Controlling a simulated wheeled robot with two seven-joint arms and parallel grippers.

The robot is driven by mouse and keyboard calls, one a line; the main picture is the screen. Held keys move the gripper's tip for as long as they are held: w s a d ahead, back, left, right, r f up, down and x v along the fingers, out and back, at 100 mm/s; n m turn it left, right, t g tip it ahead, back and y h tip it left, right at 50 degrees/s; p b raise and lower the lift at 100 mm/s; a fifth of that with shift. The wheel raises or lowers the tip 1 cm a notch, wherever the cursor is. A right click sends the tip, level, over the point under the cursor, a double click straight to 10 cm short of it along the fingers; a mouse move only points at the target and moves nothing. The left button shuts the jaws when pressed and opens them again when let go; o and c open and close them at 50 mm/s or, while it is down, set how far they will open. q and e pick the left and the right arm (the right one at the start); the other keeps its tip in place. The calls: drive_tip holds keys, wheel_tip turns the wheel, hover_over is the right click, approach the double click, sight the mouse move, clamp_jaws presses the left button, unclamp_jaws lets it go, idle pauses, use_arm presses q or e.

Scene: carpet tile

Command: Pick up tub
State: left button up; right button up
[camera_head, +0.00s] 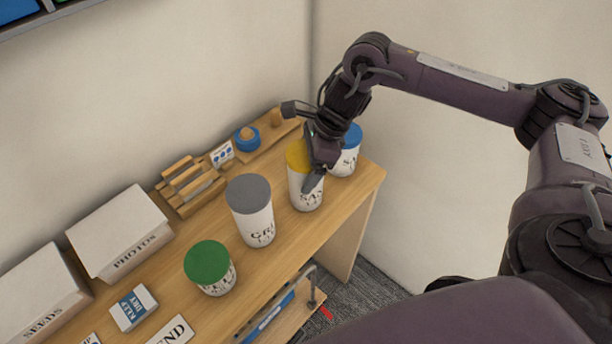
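Several white tubs with dark lettering stand upright on the wooden shelf top (330,217). One has a green lid (207,262), one a grey lid (249,192), one a yellow lid (297,154) and one a blue lid (352,136). My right gripper (312,178) is at the yellow-lidded tub, between it and the blue-lidded tub. One finger points down across the yellow tub's right front side. The other finger is not clearly visible, so I cannot tell whether they grip the tub. My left gripper is not in view.
White boxes marked PHOTOS (120,232) and SEEDS (42,293) stand at the left. A wooden rack (190,186) and a blue round item (247,138) sit along the wall. A small blue-and-white box (133,307) lies in front. The right end of the top is clear.

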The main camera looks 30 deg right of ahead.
drive_tip(key=c, duration=1.7)
drive_tip(key=shift+w+r, duration=0.15)
drive_tip(key=shift+w, duration=0.05)
drive_tip(key=shift+c, duration=0.3)
drive_tip(key=shift+r, duration=0.1)
